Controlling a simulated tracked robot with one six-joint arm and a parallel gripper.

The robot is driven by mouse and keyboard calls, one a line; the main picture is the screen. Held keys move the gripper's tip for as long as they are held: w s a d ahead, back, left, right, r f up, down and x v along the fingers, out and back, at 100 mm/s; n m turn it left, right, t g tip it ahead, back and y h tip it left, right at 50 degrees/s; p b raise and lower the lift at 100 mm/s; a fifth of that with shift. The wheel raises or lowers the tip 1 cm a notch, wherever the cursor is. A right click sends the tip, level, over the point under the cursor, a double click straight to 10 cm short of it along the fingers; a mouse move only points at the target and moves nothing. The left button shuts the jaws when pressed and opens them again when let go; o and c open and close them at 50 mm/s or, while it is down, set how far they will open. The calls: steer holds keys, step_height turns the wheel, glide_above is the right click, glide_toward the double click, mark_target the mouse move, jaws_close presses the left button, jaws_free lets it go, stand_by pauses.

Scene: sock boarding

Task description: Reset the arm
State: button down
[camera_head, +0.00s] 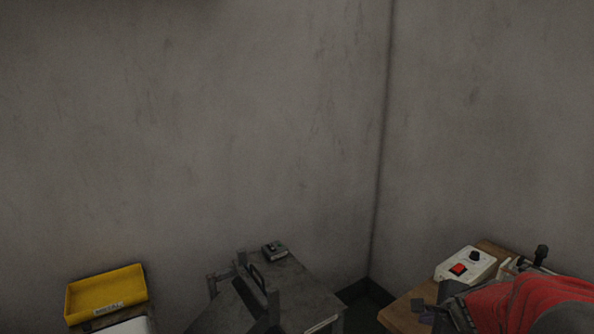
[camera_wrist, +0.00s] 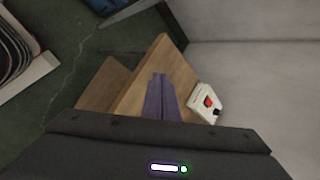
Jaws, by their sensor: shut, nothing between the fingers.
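My gripper (camera_wrist: 160,78) shows in the wrist view as two purplish fingers lying together, with nothing seen between them. It is over a wooden bench (camera_wrist: 143,88), apart from the white control box to its right. In the head view my red arm is at the lower right, and my gripper (camera_head: 421,306) is small and dark above the wooden bench (camera_head: 400,312). The arm hides part of that bench.
A white control box (camera_head: 466,264) with a red switch and black knob stands on the wooden bench, also in the wrist view (camera_wrist: 205,103). A grey table (camera_head: 305,292) bears a small device (camera_head: 274,251) and dark upright parts. A yellow tray (camera_head: 106,293) is far left. Walls close the back.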

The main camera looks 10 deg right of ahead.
steer(key=s+a+r+n, duration=0.2)
steer(key=s+a+n, duration=0.2)
steer(key=a+n, duration=0.4)
steer(key=s+a+r+n+g+y, duration=0.1)
steer(key=s+a+r+n, duration=0.2)
steer(key=a+n, duration=0.5)
steer(key=s+a+r+n+g+y, duration=0.1)
steer(key=s+a+r+n, duration=0.2)
steer(key=a+n, duration=0.6)
steer(key=s+a, duration=0.2)
steer(key=a, duration=0.1)
steer(key=shift+r, duration=0.25)
steer(key=shift+s, duration=0.1)
